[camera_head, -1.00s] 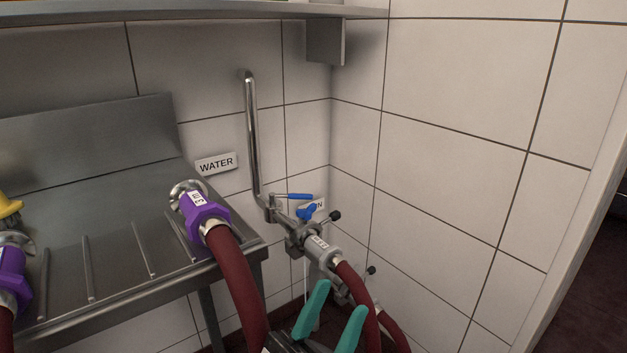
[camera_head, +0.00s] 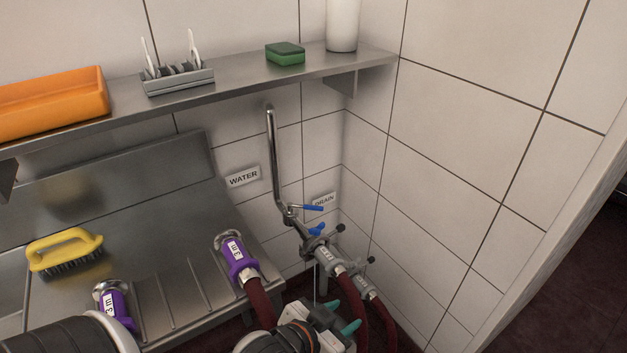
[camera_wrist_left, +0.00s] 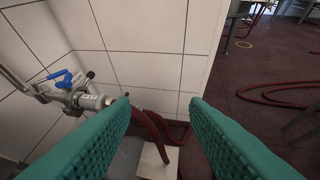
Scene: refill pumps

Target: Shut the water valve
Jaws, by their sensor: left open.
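The steel water pipe (camera_head: 273,155) runs down the wall beside the WATER label (camera_head: 243,177). At its foot is a valve with a blue lever (camera_head: 312,207), which points right in the picture. A second blue handle (camera_head: 317,229) sits just below, on the fitting above a red hose. The blue handles (camera_wrist_left: 58,77) also show at the left of the left wrist view. My left gripper (camera_head: 338,317), with teal fingers, is open and empty, below the valve and beside the hoses. In the left wrist view its fingers (camera_wrist_left: 162,108) stand wide apart. My right gripper is not in view.
A DRAIN label (camera_head: 324,200) is partly hidden behind the valve. Red hoses (camera_head: 351,305) hang close to the gripper. A steel counter (camera_head: 190,240) holds purple hose ends (camera_head: 236,258) and a yellow brush (camera_head: 65,251). A shelf (camera_head: 230,82) is above; the tiled wall bounds the right.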

